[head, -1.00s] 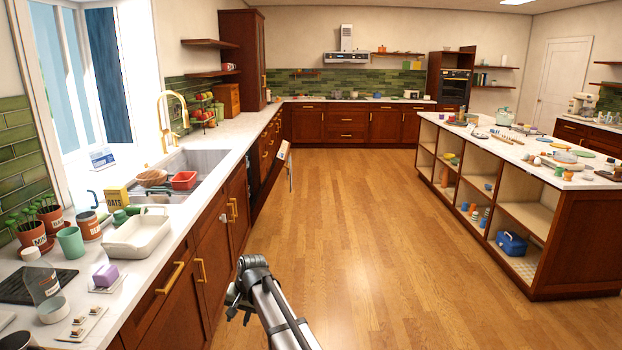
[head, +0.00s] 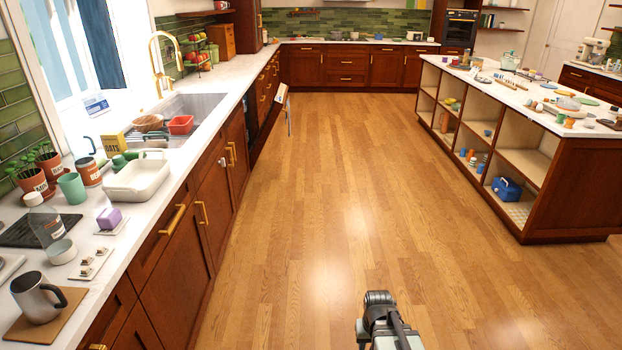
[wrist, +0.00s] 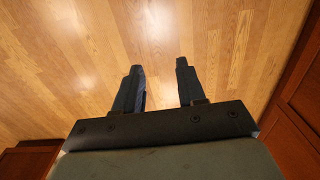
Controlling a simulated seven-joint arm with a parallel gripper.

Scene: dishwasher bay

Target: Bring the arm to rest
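My gripper (wrist: 158,85) shows in the wrist view with its two dark fingers apart and nothing between them. It hangs over the bare wooden floor (wrist: 110,35). In the head view my arm shows at the bottom, right of centre, over the floor (head: 320,220), clear of the counter and the island. The fingers cannot be made out in the head view.
The left counter (head: 150,215) holds a steel mug (head: 36,300), a white baking dish (head: 138,178) and a sink (head: 195,110). A dishwasher door (head: 287,112) seems to stand open along the cabinets. The island (head: 575,195) stands at the right. The floor between is clear.

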